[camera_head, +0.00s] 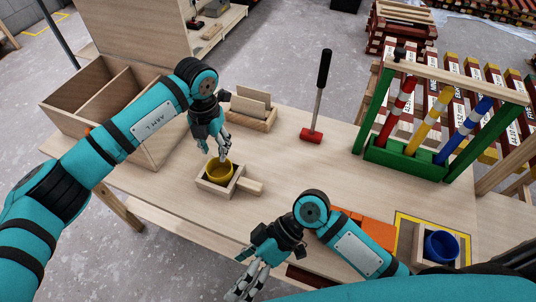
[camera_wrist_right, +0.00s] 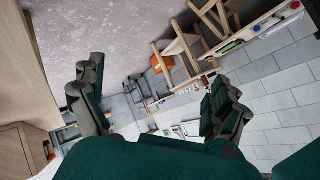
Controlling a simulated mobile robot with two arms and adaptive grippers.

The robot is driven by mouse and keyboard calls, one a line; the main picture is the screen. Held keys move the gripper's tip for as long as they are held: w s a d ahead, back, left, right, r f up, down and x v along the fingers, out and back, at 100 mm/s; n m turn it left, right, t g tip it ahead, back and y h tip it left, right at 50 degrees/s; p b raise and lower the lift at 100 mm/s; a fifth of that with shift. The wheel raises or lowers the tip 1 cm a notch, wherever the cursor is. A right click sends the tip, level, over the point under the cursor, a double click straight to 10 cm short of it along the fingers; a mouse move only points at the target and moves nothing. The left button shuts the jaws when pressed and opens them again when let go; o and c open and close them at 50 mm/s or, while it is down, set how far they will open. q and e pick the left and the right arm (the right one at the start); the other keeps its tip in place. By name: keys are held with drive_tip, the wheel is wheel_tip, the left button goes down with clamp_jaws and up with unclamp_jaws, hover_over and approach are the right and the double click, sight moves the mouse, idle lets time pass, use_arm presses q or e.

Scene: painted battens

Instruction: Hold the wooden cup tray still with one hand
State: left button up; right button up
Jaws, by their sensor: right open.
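The wooden cup tray (camera_head: 208,187) is a small square box with a short handle pointing right, on the table's front half. A yellow cup (camera_head: 219,172) stands in it. My left gripper (camera_head: 222,157) reaches down from behind, its fingertips at the cup's far rim. I cannot tell whether the fingers touch the cup or the tray, or how far they are parted. My right gripper (camera_head: 243,288) hangs low past the table's front edge, away from the tray. In the right wrist view my right gripper (camera_wrist_right: 156,108) is open, with nothing between its fingers.
A wooden divided box (camera_head: 72,112) stands at the left. A wooden holder (camera_head: 251,117) and a red-footed mallet (camera_head: 315,110) are behind the tray. A green rack (camera_head: 408,165) with striped battens stands right. A blue cup (camera_head: 441,247) sits at front right.

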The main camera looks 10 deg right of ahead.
drive_tip(key=w+r+t+h, duration=0.1)
drive_tip(key=w+r, duration=0.3)
drive_tip(key=w, duration=0.2)
drive_tip(key=m+t+h, duration=0.2)
drive_tip(key=t+h, duration=0.3)
drive_tip(key=h, duration=0.1)
approach(248, 182)
drive_tip(key=x, duration=1.1)
drive_tip(key=shift+a+r, duration=0.1)
drive_tip(key=shift+a, duration=0.05)
clamp_jaws()
drive_tip(key=c, duration=1)
unclamp_jaws()
drive_tip(key=shift+o, duration=0.2)
